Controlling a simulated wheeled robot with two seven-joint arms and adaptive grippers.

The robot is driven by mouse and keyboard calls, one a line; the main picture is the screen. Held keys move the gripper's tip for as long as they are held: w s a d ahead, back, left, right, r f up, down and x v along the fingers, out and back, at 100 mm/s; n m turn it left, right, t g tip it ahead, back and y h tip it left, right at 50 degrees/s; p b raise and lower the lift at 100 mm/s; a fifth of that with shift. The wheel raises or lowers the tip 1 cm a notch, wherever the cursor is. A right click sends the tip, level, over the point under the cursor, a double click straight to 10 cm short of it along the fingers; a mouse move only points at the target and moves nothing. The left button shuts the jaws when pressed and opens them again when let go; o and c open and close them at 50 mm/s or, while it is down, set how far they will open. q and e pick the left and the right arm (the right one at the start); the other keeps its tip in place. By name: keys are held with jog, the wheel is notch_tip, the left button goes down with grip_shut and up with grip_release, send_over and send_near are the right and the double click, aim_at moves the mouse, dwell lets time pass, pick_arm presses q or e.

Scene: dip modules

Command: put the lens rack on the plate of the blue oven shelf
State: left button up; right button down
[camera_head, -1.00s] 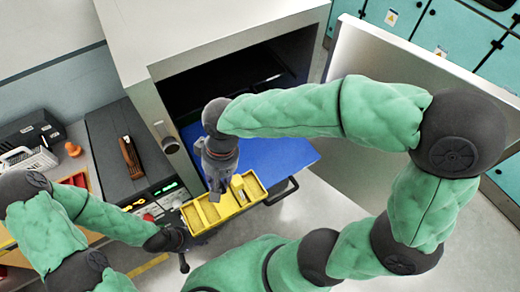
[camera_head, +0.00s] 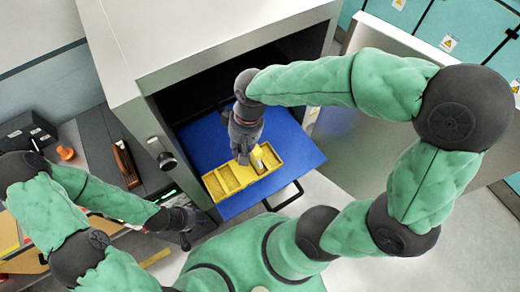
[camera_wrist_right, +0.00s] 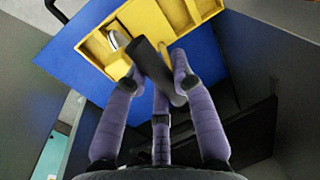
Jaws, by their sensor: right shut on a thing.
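The lens rack (camera_head: 221,183) is a yellow tray with several compartments and a pale item in one of them. My right gripper (camera_head: 243,157) is shut on it from above. In the right wrist view the purple-grey fingers (camera_wrist_right: 160,82) close around a dark bar at the rack (camera_wrist_right: 172,16). The rack is over the front part of the blue plate (camera_head: 200,143) of the pulled-out oven shelf, which also shows in the wrist view (camera_wrist_right: 82,65). I cannot tell whether it touches the plate. My left gripper (camera_head: 184,230) is away at the lower left, its jaws unclear.
The oven (camera_head: 215,50) stands open, its door (camera_head: 365,125) swung to the right. A black shelf handle (camera_head: 285,196) sticks out in front. At left, the bench holds a dark box (camera_head: 28,133), an orange knob-like object (camera_head: 66,153) and a brown-handled tool (camera_head: 125,160).

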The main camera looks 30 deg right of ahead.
jog(key=shift+w+d+f+b, duration=0.15)
jog(key=shift+w+d+f, duration=0.1)
jog(key=shift+d+f, duration=1.1)
jog(key=shift+w+d+f+b, duration=0.25)
jog(key=shift+d+f, duration=0.55)
jog(key=shift+f, duration=1.1)
jog(key=shift+w+d+f+b, duration=0.1)
jog(key=shift+w+d+f, duration=0.15)
jog(key=shift+d+f, duration=1.1)
jog(key=shift+a+f, duration=0.25)
jog(key=shift+a, duration=0.05)
jog(key=shift+s, duration=0.1)
jog(key=c, duration=1)
grip_release()
jog(key=shift+f, duration=0.1)
jog(key=shift+c, duration=0.2)
jog(key=shift+r, duration=0.35)
notch_tip(320, 180, up, 11)
jog(key=d+p, duration=0.1)
jog(key=d, duration=0.1)
jog(key=shift+d+r, duration=0.15)
jog(key=shift+r, duration=0.05)
